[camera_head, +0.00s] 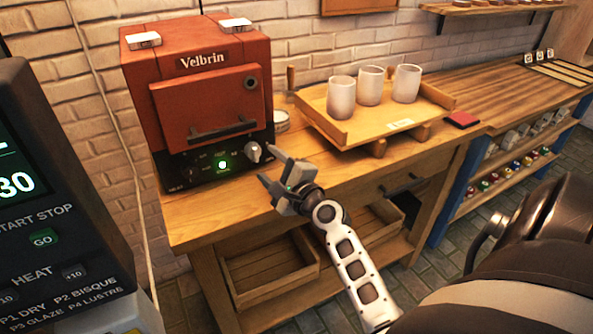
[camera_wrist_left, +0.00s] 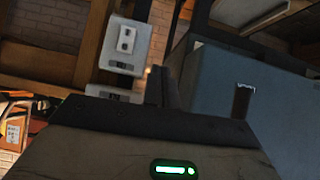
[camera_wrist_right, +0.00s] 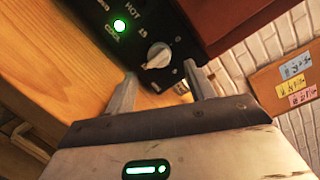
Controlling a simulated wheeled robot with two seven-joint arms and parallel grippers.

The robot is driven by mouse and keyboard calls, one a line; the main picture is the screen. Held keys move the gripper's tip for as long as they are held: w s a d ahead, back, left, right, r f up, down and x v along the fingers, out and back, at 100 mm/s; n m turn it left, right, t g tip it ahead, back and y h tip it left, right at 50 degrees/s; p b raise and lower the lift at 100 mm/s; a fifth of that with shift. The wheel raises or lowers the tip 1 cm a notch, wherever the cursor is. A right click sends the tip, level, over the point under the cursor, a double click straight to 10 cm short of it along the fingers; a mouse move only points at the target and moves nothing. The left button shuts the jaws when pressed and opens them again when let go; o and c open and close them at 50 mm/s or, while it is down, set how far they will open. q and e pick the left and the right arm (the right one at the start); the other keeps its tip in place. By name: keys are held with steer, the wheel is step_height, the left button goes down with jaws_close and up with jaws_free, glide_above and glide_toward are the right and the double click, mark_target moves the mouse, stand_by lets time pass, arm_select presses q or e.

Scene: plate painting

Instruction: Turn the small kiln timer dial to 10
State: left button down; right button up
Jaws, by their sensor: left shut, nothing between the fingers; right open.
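The small red kiln (camera_head: 196,85) stands on the wooden bench, with a black control panel (camera_head: 210,165) along its lower front. A light grey dial (camera_head: 254,152) is at the panel's right end, right of a lit green lamp (camera_head: 222,165). In the right wrist view the dial (camera_wrist_right: 158,56) shows near a printed 15; its exact setting cannot be read. My right gripper (camera_head: 272,168) is open and empty, just in front of the dial, apart from it. Its fingers (camera_wrist_right: 160,72) point toward the dial's two sides. My left gripper (camera_wrist_left: 163,85) is shut and empty, away from the kiln.
A wooden tray (camera_head: 345,131) with three frosted cups stands right of the kiln. A red pad (camera_head: 462,119) lies farther right on the bench. A big dark control unit (camera_head: 60,220) with a screen fills the left foreground. The bench in front of the kiln is clear.

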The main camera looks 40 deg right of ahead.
arm_select(q)
steer(key=shift+w+d+f+b, duration=0.15)
steer(key=shift+f+b, duration=0.2)
steer(key=shift+b, duration=0.6)
arm_select(e)
steer(key=s, duration=1.1)
steer(key=shift+a, duration=0.35)
steer(key=s+a+f+n+g+y, duration=0.2)
steer(key=s+a+f+n+g, duration=0.2)
steer(key=a+f+n, duration=0.5)
steer(key=s+a+f+n+g+y, duration=0.2)
steer(key=s+a+f+n, duration=0.4)
steer(key=n, duration=1.2)
steer(key=a+f+g, duration=0.1)
steer(key=a+f, duration=0.2)
steer(key=a, duration=0.1)
steer(key=shift+s+a+f+g, duration=0.15)
steer(key=shift+a+f+g, duration=0.1)
steer(key=shift+g, duration=0.15)
arm_select(q)
steer(key=shift+f, duration=0.1)
